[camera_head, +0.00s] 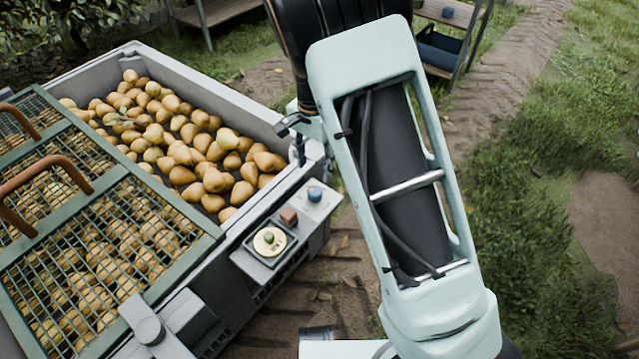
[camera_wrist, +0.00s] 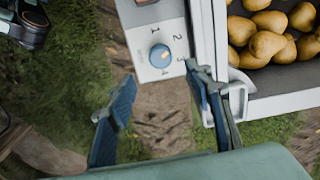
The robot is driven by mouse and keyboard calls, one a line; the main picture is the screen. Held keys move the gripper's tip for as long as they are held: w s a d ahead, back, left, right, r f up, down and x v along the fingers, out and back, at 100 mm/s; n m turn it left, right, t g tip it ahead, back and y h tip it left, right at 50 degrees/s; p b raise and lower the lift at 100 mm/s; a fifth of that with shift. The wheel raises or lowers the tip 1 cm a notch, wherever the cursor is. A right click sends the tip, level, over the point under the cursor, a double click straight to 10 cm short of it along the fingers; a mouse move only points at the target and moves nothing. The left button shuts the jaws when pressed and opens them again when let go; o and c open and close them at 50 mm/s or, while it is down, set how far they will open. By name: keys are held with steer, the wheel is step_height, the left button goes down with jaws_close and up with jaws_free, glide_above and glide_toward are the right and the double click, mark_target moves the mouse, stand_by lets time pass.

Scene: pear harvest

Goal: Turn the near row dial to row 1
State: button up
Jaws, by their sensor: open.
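The row dial (camera_wrist: 160,55) is a round blue knob on a pale panel, with the numbers 1 to 4 printed around it. A small pale mark shows on its top, but I cannot tell for sure which number it points to. In the head view the blue dial (camera_head: 314,193) sits at the far end of the control panel (camera_head: 247,262) on the bin's side. My gripper (camera_wrist: 160,92) is open and empty in the wrist view, its two dark blue fingers apart just below the dial in the picture. In the head view my arm largely hides the gripper.
Wooden racks stand behind. Grass and dirt lie to the right.

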mark_target(315, 190)
step_height(315, 190, down, 10)
steer(key=shift+r+b, duration=0.25)
steer(key=shift+b, duration=0.95)
steer(key=c, duration=1.1)
steer(key=shift+c, duration=0.2)
steer(key=shift+n, duration=0.4)
steer(key=n+p, duration=0.1)
steer(key=n, duration=0.4)
steer(key=shift+r+n, duration=0.1)
steer(key=shift+n, duration=0.2)
steer(key=n, duration=0.5)
steer(key=shift+n+p, duration=0.3)
steer(key=shift+n, duration=0.1)
